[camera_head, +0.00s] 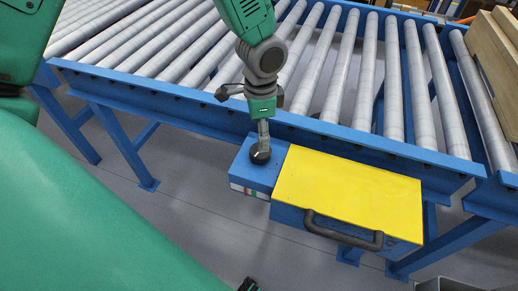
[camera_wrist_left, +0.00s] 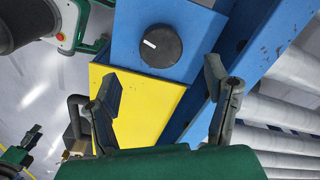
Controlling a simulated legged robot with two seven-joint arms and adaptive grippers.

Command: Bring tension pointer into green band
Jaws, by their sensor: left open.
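A black round knob (camera_head: 261,153) with a white mark sits on top of a blue box (camera_head: 252,172). The knob (camera_wrist_left: 160,45) also shows in the left wrist view, its white mark toward the left. A white strip with red and green marks (camera_head: 246,190) is on the box's front face; I cannot make out a pointer there. My left gripper (camera_head: 263,138) comes down over the knob in the head view. In the left wrist view its fingers (camera_wrist_left: 167,95) are apart with nothing between them. A dark tip, perhaps my right gripper (camera_head: 248,285), shows at the bottom edge.
A yellow-topped box (camera_head: 345,195) with a black handle (camera_head: 343,233) adjoins the blue box on the right. A blue-framed roller conveyor (camera_head: 345,70) runs behind. A wooden crate (camera_head: 492,65) sits at the far right. Grey floor is open in front.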

